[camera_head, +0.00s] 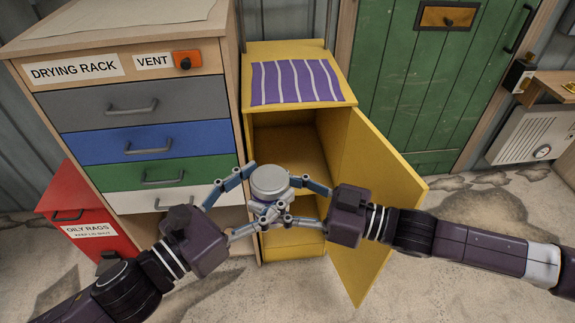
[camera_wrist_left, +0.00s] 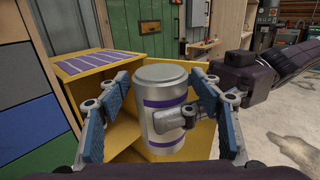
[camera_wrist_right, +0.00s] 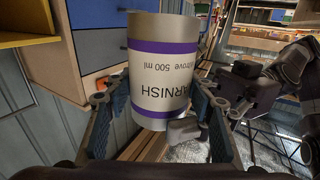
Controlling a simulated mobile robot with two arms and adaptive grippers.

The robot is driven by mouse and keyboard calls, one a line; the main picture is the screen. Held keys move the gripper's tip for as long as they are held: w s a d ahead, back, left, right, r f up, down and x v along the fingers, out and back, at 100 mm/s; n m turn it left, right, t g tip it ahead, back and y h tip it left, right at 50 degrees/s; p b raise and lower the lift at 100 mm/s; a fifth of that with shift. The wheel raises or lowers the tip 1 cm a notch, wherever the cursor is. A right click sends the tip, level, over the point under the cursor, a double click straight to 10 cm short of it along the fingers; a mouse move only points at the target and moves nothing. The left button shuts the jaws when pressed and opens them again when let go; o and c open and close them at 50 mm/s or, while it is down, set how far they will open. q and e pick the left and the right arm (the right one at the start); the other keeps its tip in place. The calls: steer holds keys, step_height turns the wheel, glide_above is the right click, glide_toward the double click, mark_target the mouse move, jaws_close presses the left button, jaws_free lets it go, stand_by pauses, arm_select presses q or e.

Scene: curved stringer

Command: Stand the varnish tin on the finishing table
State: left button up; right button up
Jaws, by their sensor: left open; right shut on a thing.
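The varnish tin (camera_head: 270,181) is a silver can with purple bands and a white label. It is held in the air in front of the open yellow cabinet. My right gripper (camera_head: 288,203) is shut on it from the right. My left gripper (camera_head: 252,200) is open, with its fingers on either side of the tin from the left. In the left wrist view the tin (camera_wrist_left: 162,110) looks upright. In the right wrist view its label (camera_wrist_right: 160,84) reads upside down. I cannot make out the finishing table for certain.
The yellow cabinet (camera_head: 285,133) has its door (camera_head: 372,190) swung open to the right and a purple striped cloth (camera_head: 296,82) on top. A drying rack with drawers (camera_head: 150,143) and a red oily-rags bin (camera_head: 88,225) stand left. A green door (camera_head: 430,85) stands behind.

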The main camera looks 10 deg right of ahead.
arm_select(q)
steer(key=x, duration=0.7)
arm_select(e)
steer(key=shift+r, duration=0.15)
arm_select(q)
steer(key=shift+d, duration=0.1)
steer(key=shift+c, duration=0.3)
steer(key=c, duration=1.5)
jaws_close()
arm_select(e)
steer(key=shift+w, duration=0.1)
steer(key=shift+w+d, duration=0.1)
steer(key=shift+d, duration=0.05)
steer(key=o, duration=1.4)
steer(key=shift+o, duration=1.3)
arm_select(q)
steer(key=shift+w+r, duration=0.1)
